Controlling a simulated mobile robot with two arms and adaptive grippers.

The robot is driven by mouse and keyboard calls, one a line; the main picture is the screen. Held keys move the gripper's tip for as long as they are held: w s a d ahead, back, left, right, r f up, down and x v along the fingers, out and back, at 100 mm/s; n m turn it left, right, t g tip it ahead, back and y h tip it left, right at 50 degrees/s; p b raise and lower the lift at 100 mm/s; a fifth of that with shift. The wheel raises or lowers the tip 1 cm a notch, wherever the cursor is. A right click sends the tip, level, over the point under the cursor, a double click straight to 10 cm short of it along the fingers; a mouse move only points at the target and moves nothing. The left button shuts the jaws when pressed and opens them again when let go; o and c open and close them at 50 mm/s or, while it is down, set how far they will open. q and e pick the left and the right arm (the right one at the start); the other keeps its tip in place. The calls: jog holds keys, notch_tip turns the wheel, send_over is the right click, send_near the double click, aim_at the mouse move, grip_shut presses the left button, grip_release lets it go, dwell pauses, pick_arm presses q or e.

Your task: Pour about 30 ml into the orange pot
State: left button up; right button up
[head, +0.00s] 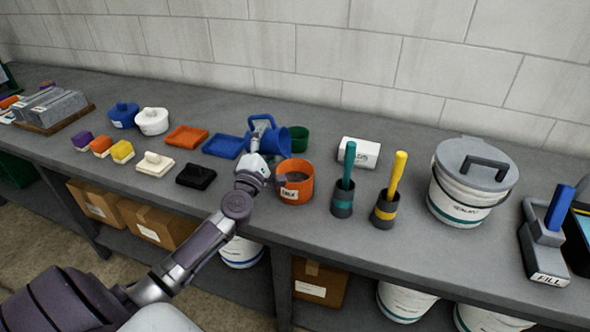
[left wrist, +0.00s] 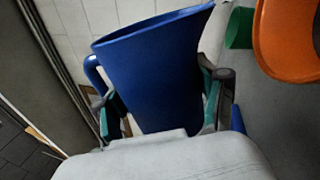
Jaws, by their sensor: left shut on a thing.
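The orange pot (head: 305,184) stands upright on the bench with a label on its front; its inside looks dark. Its orange wall also shows at the top right of the left wrist view (left wrist: 285,45). My left gripper (head: 262,152) is just behind and left of the pot, shut on a blue jug (head: 283,142). The jug appears tilted, its mouth toward the right, behind the pot's rim. In the left wrist view the jug (left wrist: 158,75) sits between both fingers, its handle at left. The jug's contents are hidden, and no stream shows. My right gripper is out of view.
A green pot (head: 299,138) stands close behind the orange pot. Teal-handled (head: 347,178) and yellow-handled (head: 393,182) tools in dark cups stand to its right, before a white cylinder (head: 359,152). A lidded white bucket (head: 462,190) is farther right. Orange (head: 186,136) and blue trays (head: 223,147) lie left.

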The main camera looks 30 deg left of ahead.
pick_arm(q)
jog(key=shift+a+r+m+p, duration=0.15)
jog(key=shift+r+m+p, duration=0.15)
jog(key=shift+m, duration=0.2)
dwell(0.7)
